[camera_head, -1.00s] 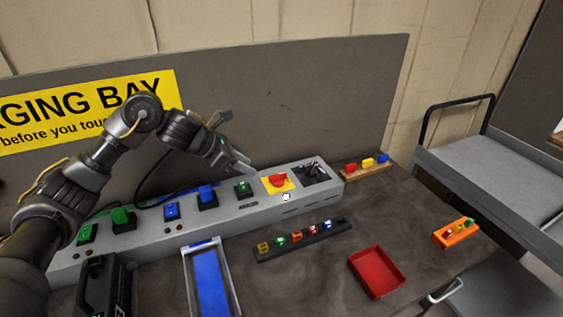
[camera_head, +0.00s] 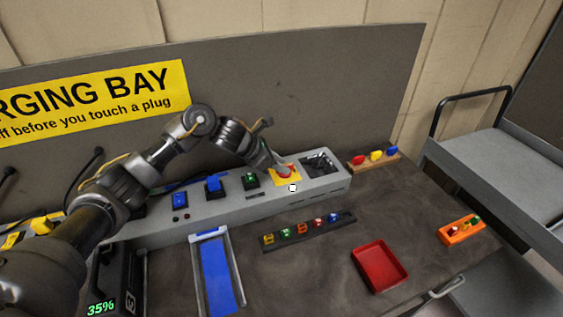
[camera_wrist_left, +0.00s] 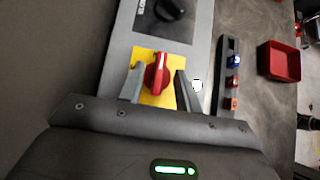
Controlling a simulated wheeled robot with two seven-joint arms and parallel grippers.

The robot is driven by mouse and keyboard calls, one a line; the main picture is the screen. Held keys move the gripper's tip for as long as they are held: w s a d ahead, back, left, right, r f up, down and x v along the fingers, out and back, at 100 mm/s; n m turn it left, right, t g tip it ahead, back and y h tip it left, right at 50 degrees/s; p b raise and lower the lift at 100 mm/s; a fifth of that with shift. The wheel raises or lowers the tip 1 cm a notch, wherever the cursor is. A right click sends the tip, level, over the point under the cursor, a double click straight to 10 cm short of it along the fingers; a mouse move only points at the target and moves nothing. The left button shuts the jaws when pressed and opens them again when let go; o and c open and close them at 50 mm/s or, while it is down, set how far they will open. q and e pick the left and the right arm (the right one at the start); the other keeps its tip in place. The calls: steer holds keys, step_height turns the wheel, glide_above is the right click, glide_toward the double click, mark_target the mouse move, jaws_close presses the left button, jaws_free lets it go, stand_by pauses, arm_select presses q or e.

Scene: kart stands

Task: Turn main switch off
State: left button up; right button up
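The main switch is a red rotary knob (camera_wrist_left: 157,74) on a yellow plate (camera_wrist_left: 146,61), set in the grey console. In the head view the red knob (camera_head: 287,171) is partly covered by my left gripper (camera_head: 281,167). In the left wrist view my left gripper (camera_wrist_left: 158,88) is open, with one finger on each side of the knob and visible gaps between. The knob's grip bar points roughly up the picture there. My right gripper is not in view.
The grey console (camera_head: 225,207) carries green and blue sockets and a black rotary knob (camera_wrist_left: 170,10) beyond the switch. A dark strip of small coloured pieces (camera_head: 345,219), a blue tray (camera_head: 217,270) and a red tray (camera_head: 379,267) lie in front. A grey board stands behind.

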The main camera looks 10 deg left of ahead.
arm_select(q)
steer(key=shift+w+d+f, duration=0.25)
steer(key=shift+f, duration=0.2)
steer(key=shift+c, duration=0.2)
jaws_close()
